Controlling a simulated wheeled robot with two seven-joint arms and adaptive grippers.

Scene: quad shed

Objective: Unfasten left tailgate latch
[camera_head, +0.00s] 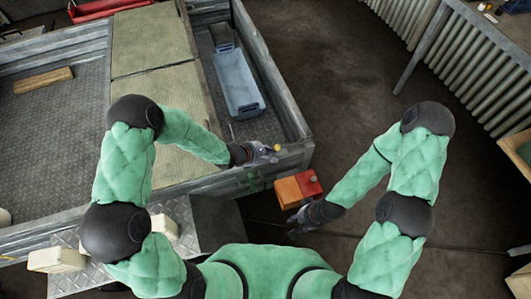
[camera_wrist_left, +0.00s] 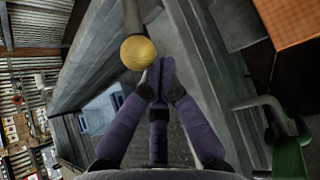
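A latch lever with a round yellow knob (camera_wrist_left: 138,52) on a dark rod shows in the left wrist view. In the head view the knob (camera_head: 277,148) is small, at the trailer's near right corner, by the tailgate (camera_head: 228,180). My left gripper (camera_wrist_left: 158,72) has its fingertips together just beside the knob, with nothing visible between them; I cannot tell whether they touch it. In the head view my left gripper (camera_head: 266,153) is over the tailgate's right end. My right gripper (camera_head: 297,220) hangs low near the red and orange box; its fingers are too small to judge.
The red and orange box (camera_head: 290,190) stands on the floor beside the trailer corner. A green part (camera_wrist_left: 288,155) sits at the right of the wrist view. A blue-grey bin (camera_head: 236,82) lies in the trailer. The floor to the right is open up to a bench (camera_head: 440,30).

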